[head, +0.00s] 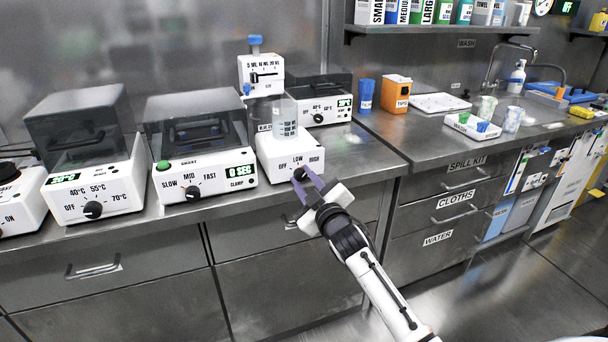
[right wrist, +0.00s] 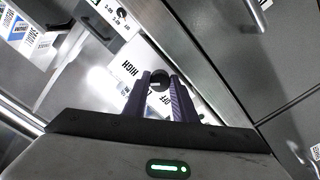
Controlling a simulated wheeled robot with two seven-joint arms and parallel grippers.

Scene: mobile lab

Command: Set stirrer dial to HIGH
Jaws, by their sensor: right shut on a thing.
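The stirrer (head: 276,163) is a white box on the counter with a clear beaker (head: 284,118) on top. Its front carries the labels OFF, LOW and HIGH above a round black dial (head: 299,175). My right gripper (head: 308,179) reaches the dial from the front. In the right wrist view its two purple fingers (right wrist: 160,92) stand on either side of the dial (right wrist: 159,80) and are shut on it. HIGH and OFF show beside the fingers there; LOW is hidden. I cannot tell which label the dial's mark faces. My left gripper is not in view.
To the left stand a shaker (head: 196,182) with a SLOW/MID/FAST dial and a heater (head: 88,202) with a temperature dial. Behind are a dispenser (head: 262,72) and another heater (head: 328,105). The counter's front edge and drawers (head: 270,224) lie below my right gripper.

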